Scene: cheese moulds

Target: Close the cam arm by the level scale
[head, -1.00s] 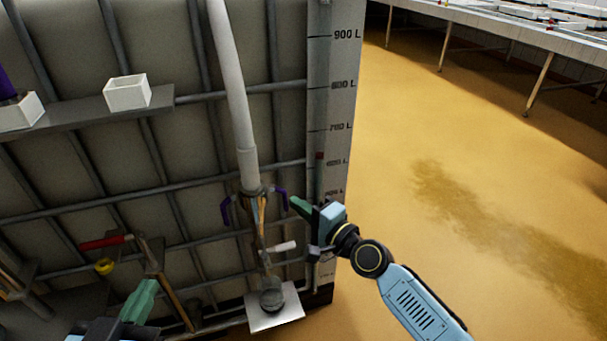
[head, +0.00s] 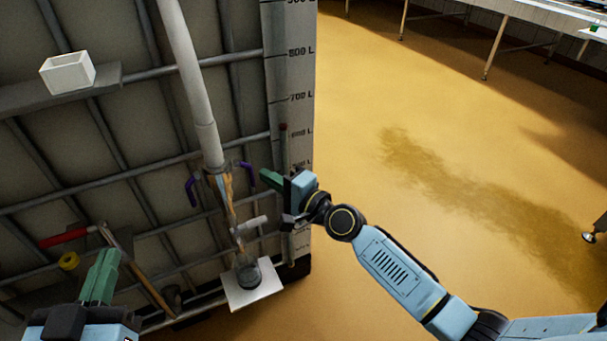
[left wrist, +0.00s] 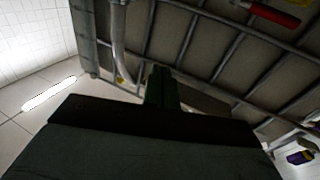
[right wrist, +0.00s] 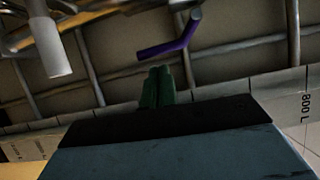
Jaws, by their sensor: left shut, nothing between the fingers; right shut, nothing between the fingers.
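Two purple cam arms flank the coupling (head: 217,172) under the white hose (head: 190,80). The cam arm by the level scale (head: 244,168) sticks out to the right and bends down at its end. It shows in the right wrist view as a bent purple bar (right wrist: 170,44). The other cam arm (head: 191,191) hangs down on the left. The level scale (head: 290,100) is a pale strip with litre marks. My right gripper (head: 263,174) is shut and empty, just right of the nearer cam arm, apparently apart from it. My left gripper (head: 108,253) is shut and empty at lower left.
A white handle (head: 252,222) sticks out below the coupling, above a white plate (head: 254,286). A red-handled tool (head: 66,237) and a yellow ring (head: 69,261) are at left. A white box (head: 68,72) stands on a shelf. The floor (head: 450,170) to the right is open.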

